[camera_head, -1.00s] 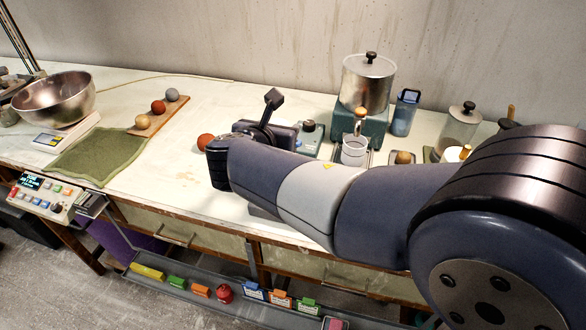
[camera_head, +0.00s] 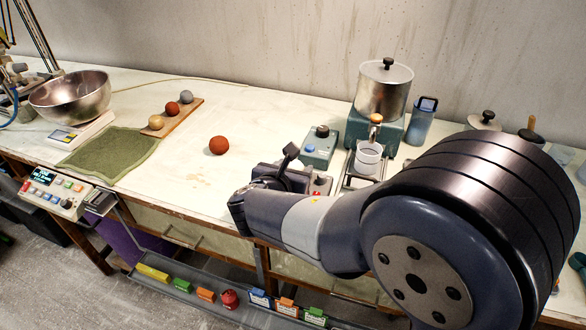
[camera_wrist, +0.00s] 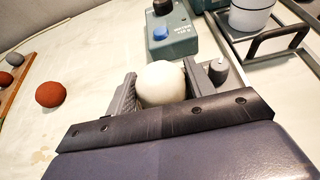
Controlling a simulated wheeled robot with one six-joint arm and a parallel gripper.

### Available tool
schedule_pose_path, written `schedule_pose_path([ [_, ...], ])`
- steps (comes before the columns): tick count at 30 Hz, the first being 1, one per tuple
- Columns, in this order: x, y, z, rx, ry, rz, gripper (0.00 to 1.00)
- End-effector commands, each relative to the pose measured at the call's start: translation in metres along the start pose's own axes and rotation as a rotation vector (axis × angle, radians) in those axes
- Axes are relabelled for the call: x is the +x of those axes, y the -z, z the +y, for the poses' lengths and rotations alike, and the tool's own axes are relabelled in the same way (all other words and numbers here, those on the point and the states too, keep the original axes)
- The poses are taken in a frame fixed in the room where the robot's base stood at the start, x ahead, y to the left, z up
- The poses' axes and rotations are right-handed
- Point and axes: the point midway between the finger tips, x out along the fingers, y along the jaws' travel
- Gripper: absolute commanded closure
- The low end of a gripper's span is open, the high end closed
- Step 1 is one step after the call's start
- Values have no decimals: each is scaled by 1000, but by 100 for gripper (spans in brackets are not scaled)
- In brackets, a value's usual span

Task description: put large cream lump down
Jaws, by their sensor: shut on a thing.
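The large cream lump (camera_wrist: 162,84) is a rounded, pale ball in the wrist view. My gripper (camera_wrist: 160,78) is shut on it, with one grey finger on each side. Whether the lump touches the worktop below cannot be told. In the head view my gripper (camera_head: 283,178) is low near the table's front edge, partly behind my forearm, and the lump is hidden there. The pale worktop (camera_head: 190,195) lies beneath and to the left.
A reddish-brown ball (camera_head: 219,145) sits alone left of my gripper. A teal device (camera_head: 319,147) and a white cup (camera_head: 368,158) stand behind and to the right. A board (camera_head: 180,116) with three balls and a green cloth (camera_head: 110,153) lie left. Worktop around the reddish ball is clear.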

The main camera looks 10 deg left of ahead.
Motion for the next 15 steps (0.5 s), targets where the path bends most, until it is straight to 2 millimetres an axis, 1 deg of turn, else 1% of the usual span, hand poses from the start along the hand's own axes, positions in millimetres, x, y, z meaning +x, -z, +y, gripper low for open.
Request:
schedule_pose_path([
  [3,2,4,0,0,0,-1,75],
  [4,2,4,0,0,0,0,48],
  [12,1,2,0,0,0,0,27],
  [15,1,2,0,0,0,0,27],
])
